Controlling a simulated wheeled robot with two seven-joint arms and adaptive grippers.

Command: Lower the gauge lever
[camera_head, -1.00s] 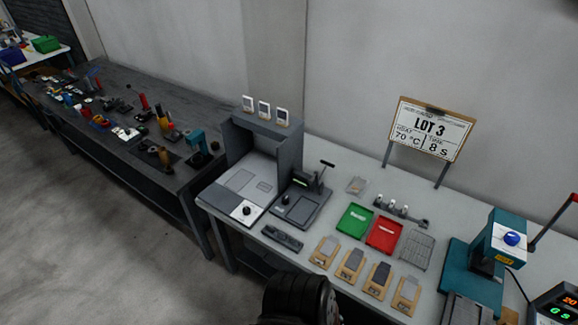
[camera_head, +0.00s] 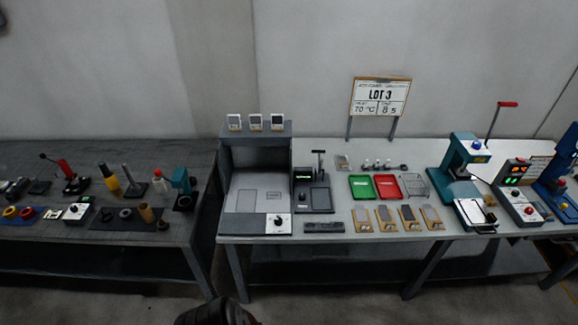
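The gauge (camera_head: 315,199) is a dark grey device with a small green-lit display, standing on the light table right of the grey booth. Its lever (camera_head: 319,162) stands upright at the back of the device, with a black crossbar handle on top. The lever appears raised. Nothing touches the gauge or the lever. Neither of my grippers can be made out. Only a dark rounded part of mine shows at the bottom edge, well in front of the table.
The grey booth (camera_head: 255,160) stands left of the gauge. Right of it lie a green tray (camera_head: 362,187), a red tray (camera_head: 387,187) and a wire rack (camera_head: 413,185). A teal press (camera_head: 458,170) stands farther right. A dark remote-like bar (camera_head: 324,227) lies at the front edge.

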